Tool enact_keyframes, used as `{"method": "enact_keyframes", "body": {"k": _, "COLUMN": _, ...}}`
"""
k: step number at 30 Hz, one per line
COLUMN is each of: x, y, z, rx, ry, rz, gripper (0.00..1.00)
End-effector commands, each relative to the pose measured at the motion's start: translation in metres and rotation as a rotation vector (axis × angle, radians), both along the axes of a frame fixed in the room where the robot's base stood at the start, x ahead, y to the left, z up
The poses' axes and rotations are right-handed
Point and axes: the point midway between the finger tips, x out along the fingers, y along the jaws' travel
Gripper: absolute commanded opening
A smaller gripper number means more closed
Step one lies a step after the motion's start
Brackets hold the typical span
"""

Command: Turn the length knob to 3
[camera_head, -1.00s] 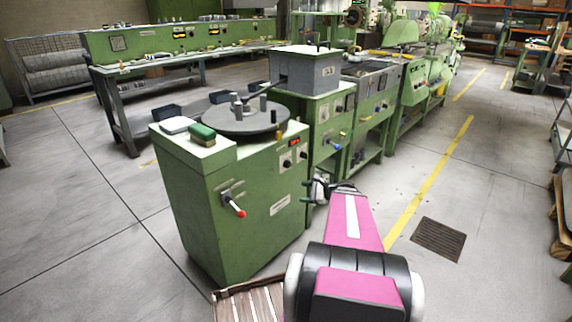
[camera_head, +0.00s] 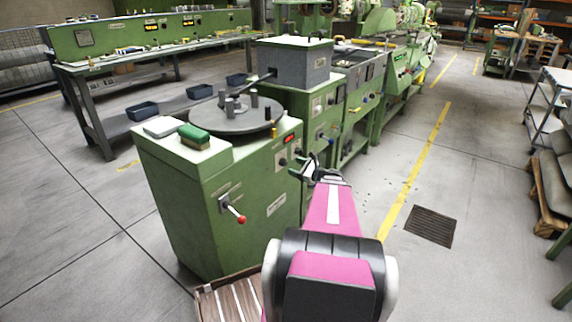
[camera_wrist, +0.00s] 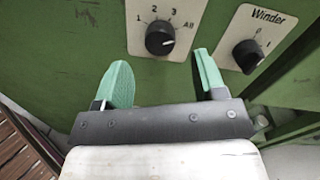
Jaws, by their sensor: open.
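A black round knob (camera_wrist: 160,40) sits on a pale plate marked 1, 2, 3 and All on the green panel. It also shows small in the head view (camera_head: 283,161). No length label is readable, and I cannot tell surely which mark it points to. My gripper (camera_wrist: 163,72) is open and empty, its two green fingers apart just below the knob in the wrist view. The knob lies between the fingers' lines, not gripped. In the head view my gripper (camera_head: 304,170) is close in front of the machine's right face.
A Winder knob (camera_wrist: 249,54) is right of my right finger. The green machine (camera_head: 215,190) carries a red-tipped lever (camera_head: 238,214), a green brush (camera_head: 194,135) and a round turntable (camera_head: 236,117). A slatted wooden pallet (camera_head: 232,298) lies at its foot.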

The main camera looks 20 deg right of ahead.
Motion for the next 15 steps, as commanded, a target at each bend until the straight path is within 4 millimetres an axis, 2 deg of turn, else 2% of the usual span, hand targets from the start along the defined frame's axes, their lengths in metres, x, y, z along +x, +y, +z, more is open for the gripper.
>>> {"method": "enact_keyframes", "body": {"k": 1, "x": 0.009, "y": 0.005, "z": 0.0, "rx": -0.001, "ry": -0.001, "rz": 0.002, "gripper": 0.64}}
{"method": "enact_keyframes", "body": {"k": 6, "x": 0.029, "y": 0.018, "z": 0.0, "rx": 0.0, "ry": -0.001, "rz": 0.001, "gripper": 0.64}}
{"method": "enact_keyframes", "body": {"k": 15, "x": 0.044, "y": 0.028, "z": 0.0, "rx": -0.001, "ry": -0.001, "rz": 0.0, "gripper": 0.64}}
